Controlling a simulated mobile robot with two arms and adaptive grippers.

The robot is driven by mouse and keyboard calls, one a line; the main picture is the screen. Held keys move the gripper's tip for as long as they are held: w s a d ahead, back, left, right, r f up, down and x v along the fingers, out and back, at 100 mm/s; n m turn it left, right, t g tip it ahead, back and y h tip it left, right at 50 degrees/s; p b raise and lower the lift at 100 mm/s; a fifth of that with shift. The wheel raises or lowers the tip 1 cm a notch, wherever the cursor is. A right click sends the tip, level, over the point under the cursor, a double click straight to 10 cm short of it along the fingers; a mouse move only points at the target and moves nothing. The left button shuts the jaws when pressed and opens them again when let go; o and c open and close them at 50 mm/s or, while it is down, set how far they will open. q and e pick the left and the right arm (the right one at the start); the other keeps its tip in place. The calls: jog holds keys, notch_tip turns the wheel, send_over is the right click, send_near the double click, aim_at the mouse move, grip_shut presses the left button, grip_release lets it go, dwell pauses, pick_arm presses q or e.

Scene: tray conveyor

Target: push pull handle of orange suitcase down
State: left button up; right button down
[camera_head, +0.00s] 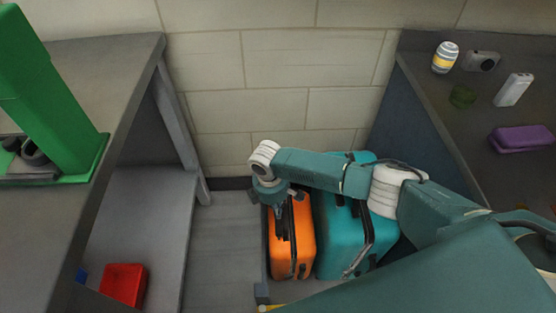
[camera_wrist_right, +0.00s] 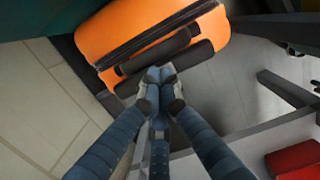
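The orange suitcase (camera_head: 303,240) stands upright on the floor between the two counters, and its orange shell (camera_wrist_right: 150,25) fills the top of the right wrist view. Its black pull handle (camera_wrist_right: 198,57) is a dark bar close to the suitcase top, beside a second dark bar, the carry handle (camera_wrist_right: 150,55). My right gripper (camera_head: 282,228) is over the suitcase and hides part of it in the head view. In the right wrist view its fingertips (camera_wrist_right: 160,74) are together at the middle of the pull handle, with nothing seen between them. My left gripper is not in view.
A teal suitcase (camera_head: 330,235) stands close on the right of the orange one. A grey counter (camera_head: 120,75) is on the left, with a red box (camera_head: 123,284) low beneath it. A dark counter (camera_head: 430,95) with small items, including a purple case (camera_head: 522,139), is on the right.

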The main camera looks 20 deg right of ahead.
jog(key=shift+f, duration=0.65)
jog(key=shift+w+a+r, duration=0.2)
jog(key=shift+a+r, duration=0.1)
jog(key=shift+a, duration=0.4)
jog(key=shift+w+a+r, duration=0.15)
jog(key=shift+a+r, duration=0.15)
jog(key=shift+a, duration=0.35)
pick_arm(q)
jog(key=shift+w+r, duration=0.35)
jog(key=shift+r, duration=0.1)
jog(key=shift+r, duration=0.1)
pick_arm(e)
notch_tip(320, 180, up, 12)
jog(key=a, duration=0.1)
jog(key=shift+w, duration=0.2)
jog(key=shift+a, duration=0.1)
